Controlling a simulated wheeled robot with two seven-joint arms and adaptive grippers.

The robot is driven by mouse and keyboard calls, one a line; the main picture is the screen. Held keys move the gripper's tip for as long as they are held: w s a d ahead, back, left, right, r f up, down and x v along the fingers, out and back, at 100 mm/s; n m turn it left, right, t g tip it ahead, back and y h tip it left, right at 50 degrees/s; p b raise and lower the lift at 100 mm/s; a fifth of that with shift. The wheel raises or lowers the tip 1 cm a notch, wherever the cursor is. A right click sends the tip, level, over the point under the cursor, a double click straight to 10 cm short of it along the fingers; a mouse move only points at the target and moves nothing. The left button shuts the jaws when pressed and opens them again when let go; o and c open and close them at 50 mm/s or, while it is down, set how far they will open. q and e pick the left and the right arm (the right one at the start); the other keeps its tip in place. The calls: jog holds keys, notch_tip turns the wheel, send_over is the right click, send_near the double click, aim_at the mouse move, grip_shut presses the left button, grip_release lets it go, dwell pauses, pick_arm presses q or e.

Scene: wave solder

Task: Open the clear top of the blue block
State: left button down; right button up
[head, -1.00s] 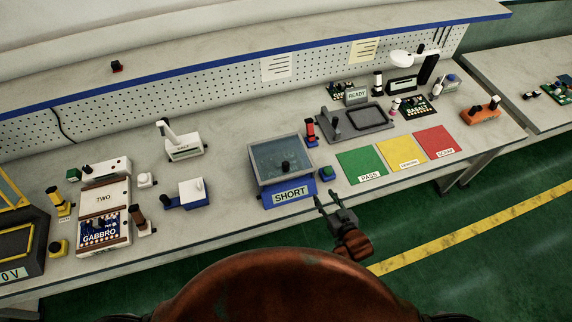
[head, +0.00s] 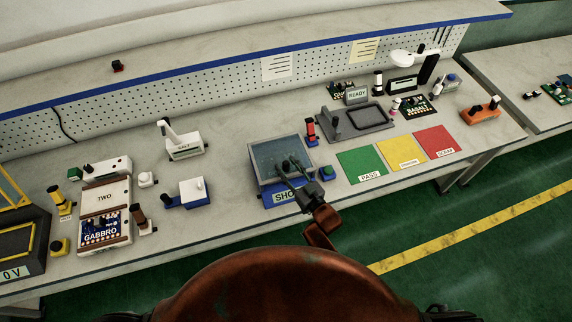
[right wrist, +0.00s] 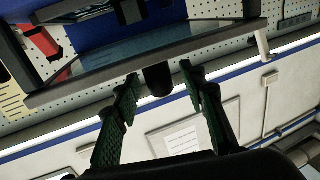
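The blue block (head: 272,197) labelled SHORT stands near the bench's front edge. Its clear top (head: 268,152) in a grey frame looks shut. My right gripper (head: 289,169) reaches over the front of the block from the right, covering part of the label and of the clear top. In the right wrist view, the gripper (right wrist: 162,86) is open. The top's black knob (right wrist: 158,78) shows between the fingertips, with a gap visible on each side. Whether the fingers are level with it is hard to tell. My left gripper is not in view.
A small blue base with a green button (head: 326,172) sits close to the block's right, near my gripper. A red-and-black item (head: 311,132) stands behind it. Green (head: 361,165), yellow and red mats lie further right.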

jog(key=shift+w+a, duration=0.3)
jog(key=shift+w, duration=0.15)
grip_shut()
dwell(0.5)
